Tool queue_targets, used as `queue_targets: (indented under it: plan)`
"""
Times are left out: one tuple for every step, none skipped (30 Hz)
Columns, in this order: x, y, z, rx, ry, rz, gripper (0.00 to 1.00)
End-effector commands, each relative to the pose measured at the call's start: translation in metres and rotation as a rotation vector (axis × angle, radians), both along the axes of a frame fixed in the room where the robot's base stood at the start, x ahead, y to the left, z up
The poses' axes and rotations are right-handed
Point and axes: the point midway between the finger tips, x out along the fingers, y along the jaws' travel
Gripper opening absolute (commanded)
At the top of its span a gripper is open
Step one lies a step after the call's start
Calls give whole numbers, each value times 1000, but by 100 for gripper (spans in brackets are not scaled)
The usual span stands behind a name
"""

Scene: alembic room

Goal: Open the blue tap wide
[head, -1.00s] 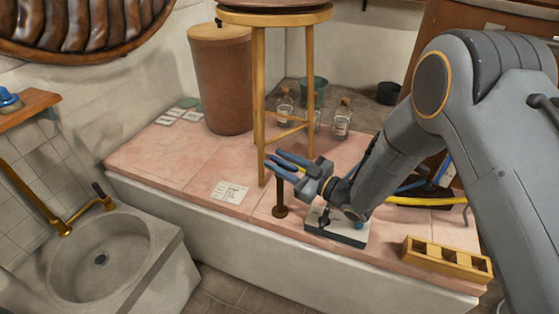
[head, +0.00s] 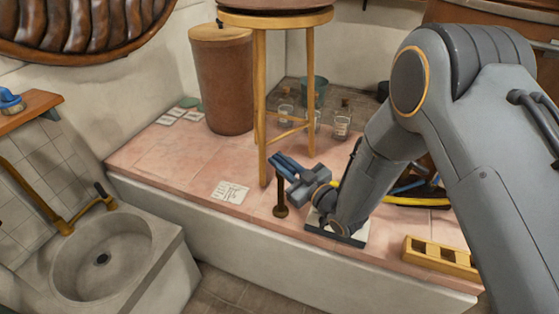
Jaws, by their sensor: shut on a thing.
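The tap's dark brown upright stem (head: 281,195) stands on a round foot near the front edge of the pink tiled ledge. Its top is hidden at my gripper's fingers, so its blue handle cannot be told apart from the blue fingers. My gripper (head: 285,165) is shut at the top of this stem, with its fingers pointing up and left. How far the tap is turned cannot be told.
A wooden stool (head: 261,110) stands just behind my gripper. Glass bottles (head: 342,126) are behind it. A yellow slotted rack (head: 440,258) is at the ledge's front right. A paper sheet (head: 230,192) lies left of the stem. A stone sink (head: 145,238) is at left.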

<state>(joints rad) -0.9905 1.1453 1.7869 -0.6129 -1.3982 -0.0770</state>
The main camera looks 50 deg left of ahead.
Motion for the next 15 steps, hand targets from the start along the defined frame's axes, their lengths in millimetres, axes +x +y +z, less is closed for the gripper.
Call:
queue_targets:
  plan:
    - [-2, 0, 1, -2, 2, -40, 0]
    - [-3, 0, 1, -2, 1, -66, 0]
    - [-3, 0, 1, -2, 1, -103, 0]
    - [-3, 0, 1, -1, 1, -131, 0]
    - [-3, 0, 1, -1, 0, -159, 0]
    - [-3, 0, 1, -1, 0, -197, 0]
    - [-3, 0, 1, -1, 1, -225, 0]
    - [-3, 0, 1, -1, 0, -254, 0]
    - [-4, 1, 0, -1, 0, -291, 0]
    - [-3, 1, 0, -2, 0, -319, 0]
    - [-4, 1, 0, -1, 0, -347, 0]
    - [-4, 1, 0, -1, 0, -386, 0]
    - [-4, 1, 0, -1, -1, -413, 0]
    - [-4, 1, 0, -1, -1, -442, 0]
    - [-4, 1, 0, 0, 0, -479, 0]
